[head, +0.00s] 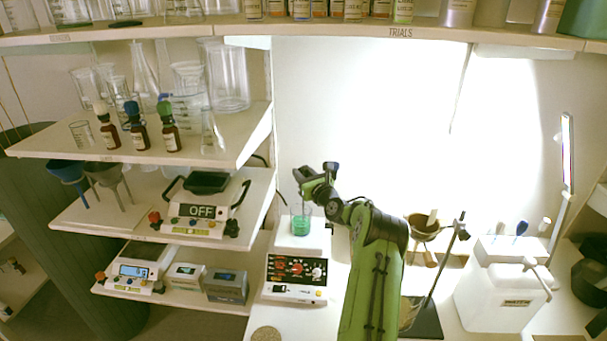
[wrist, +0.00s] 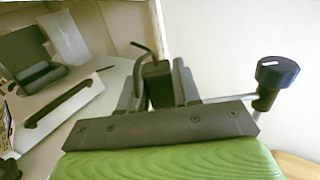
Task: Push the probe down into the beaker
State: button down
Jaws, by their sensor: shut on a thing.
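A clear beaker (head: 301,224) with green liquid stands on the white top plate of a stirrer unit (head: 295,272). My gripper (head: 308,180) is just above the beaker at the end of my green arm. In the wrist view my gripper (wrist: 157,88) is shut on a dark block with a bent stem, which looks like the probe's holder (wrist: 156,80). The probe's lower part is too small to make out in the head view, so I cannot tell how deep it reaches. The beaker is not visible in the wrist view.
A clamp with a black knob (wrist: 276,72) on a thin rod is right of my fingers. Shelves at left hold a scale marked OFF (head: 200,212), small bottles (head: 138,130) and glassware. A white canister (head: 500,298) and a rod stand (head: 440,265) are at right.

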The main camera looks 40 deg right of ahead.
jog(key=c, duration=1.1)
grip_release()
jog(key=shift+f, duration=0.4)
jog(key=shift+o, duration=1.1)
jog(key=shift+r, duration=0.15)
jog(key=shift+s, duration=0.25)
jog(key=b+v, duration=0.1)
jog(key=v, duration=1.4)
jog(key=shift+b, duration=0.4)
jog(key=shift+a, duration=0.1)
